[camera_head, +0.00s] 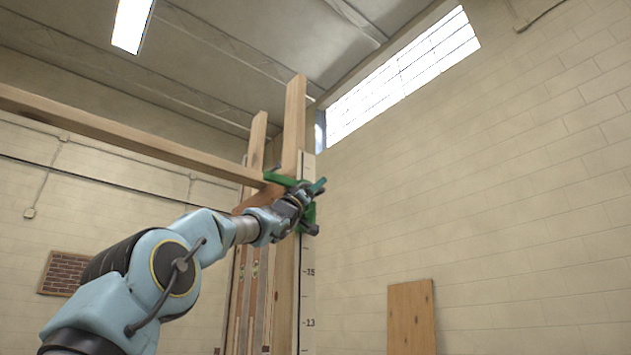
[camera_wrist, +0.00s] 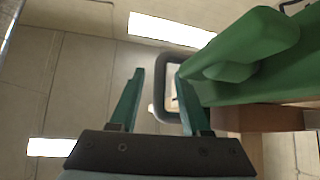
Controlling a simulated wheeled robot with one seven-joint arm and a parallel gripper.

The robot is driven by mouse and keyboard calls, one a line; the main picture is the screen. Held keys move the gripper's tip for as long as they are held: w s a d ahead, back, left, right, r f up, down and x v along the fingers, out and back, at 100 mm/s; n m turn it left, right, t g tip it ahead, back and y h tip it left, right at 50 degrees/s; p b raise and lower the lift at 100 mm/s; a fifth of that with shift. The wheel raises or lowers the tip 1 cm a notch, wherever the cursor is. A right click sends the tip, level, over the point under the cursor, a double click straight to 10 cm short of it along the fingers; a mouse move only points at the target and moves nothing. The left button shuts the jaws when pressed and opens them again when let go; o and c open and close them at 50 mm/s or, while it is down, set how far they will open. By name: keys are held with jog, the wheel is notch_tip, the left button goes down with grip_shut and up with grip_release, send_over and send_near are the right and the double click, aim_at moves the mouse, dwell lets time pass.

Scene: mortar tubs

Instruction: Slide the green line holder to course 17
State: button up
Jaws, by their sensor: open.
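The green line holder (camera_head: 309,214) sits on an upright wooden post with a marked white scale strip (camera_head: 307,250). The marks 15 and 13 can be read below the holder; the mark at the holder is hidden or too small to read. My gripper (camera_head: 318,186) is at the holder and partly covers it. In the wrist view the green holder (camera_wrist: 250,60) fills the upper right. My open gripper's two teal fingers (camera_wrist: 160,75) stand apart, with a dark loop (camera_wrist: 161,95) beside the right finger. I cannot tell whether they touch it.
A long timber beam (camera_head: 130,138) runs from the left towards the post. A wooden board (camera_head: 412,318) leans on the right block wall (camera_head: 500,200). The space right of the post looks clear.

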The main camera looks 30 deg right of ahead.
jog(key=shift+d, duration=0.1)
grip_shut()
dwell(0.4)
dwell(1.1)
